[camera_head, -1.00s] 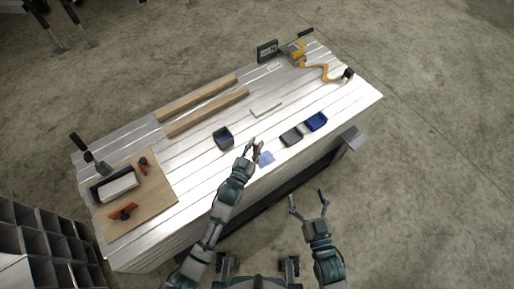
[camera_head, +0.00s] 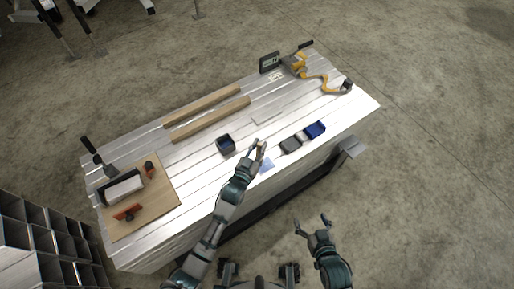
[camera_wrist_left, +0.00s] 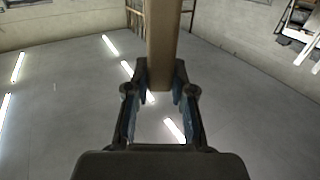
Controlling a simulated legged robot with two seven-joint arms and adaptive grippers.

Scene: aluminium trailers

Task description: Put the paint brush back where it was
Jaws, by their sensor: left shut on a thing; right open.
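My left gripper (camera_head: 257,146) is over the near edge of the metal-topped bench (camera_head: 205,185). In the left wrist view my left gripper (camera_wrist_left: 160,92) is shut on a long, flat, light-brown piece (camera_wrist_left: 162,45), which I take as the paint brush; its far end is cut off by the top of the picture. In the head view the brush is too small to make out clearly. A dark open container (camera_head: 225,144) stands on the bench just left of the gripper. My right gripper (camera_head: 311,224) is open and empty, off the bench's near side.
A flat blue patch (camera_head: 266,166) lies at the near edge beside the left gripper. Grey and blue trays (camera_head: 315,130) are to the right. Two wooden bars (camera_head: 210,118) lie behind. A wooden board (camera_head: 150,205) with tools is at left; a yellow tool (camera_head: 296,65) is at far right.

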